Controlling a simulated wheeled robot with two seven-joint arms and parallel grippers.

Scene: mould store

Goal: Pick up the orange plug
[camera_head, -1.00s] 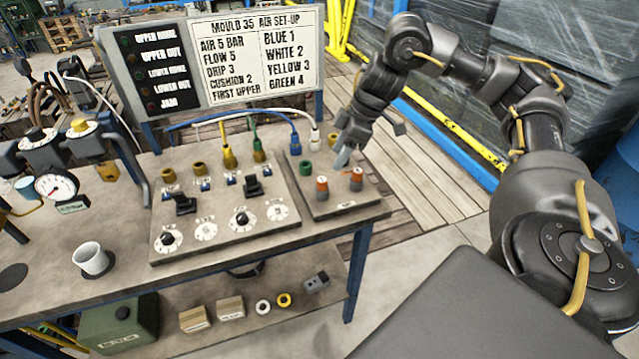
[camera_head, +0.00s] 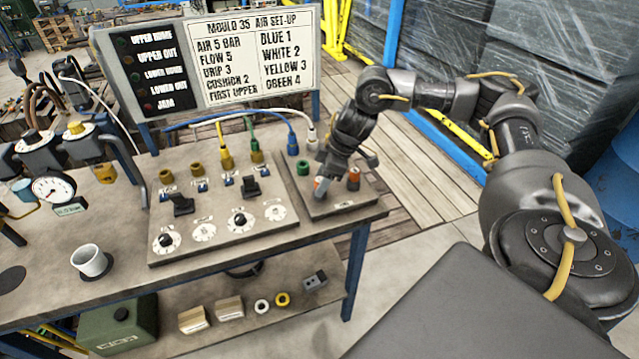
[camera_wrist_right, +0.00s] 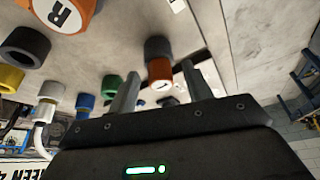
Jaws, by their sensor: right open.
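Two orange-topped plugs stand on the small right-hand panel. The left orange plug (camera_head: 317,183) is partly hidden behind my right gripper (camera_head: 324,178) in the head view. The right orange plug (camera_head: 353,178) stands beside it. In the right wrist view, my right gripper (camera_wrist_right: 160,76) is open, and one orange plug (camera_wrist_right: 160,71) with a dark collar shows between its two fingers. I cannot tell whether the fingers touch it. My left gripper is in neither view.
A green fitting (camera_head: 303,167) stands close behind the left plug; it also shows in the wrist view (camera_wrist_right: 111,86). Blue (camera_head: 292,146) and white (camera_head: 312,140) hose connectors are farther back. The main panel (camera_head: 225,235) with knobs lies left. A white cup (camera_head: 90,262) stands on the bench.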

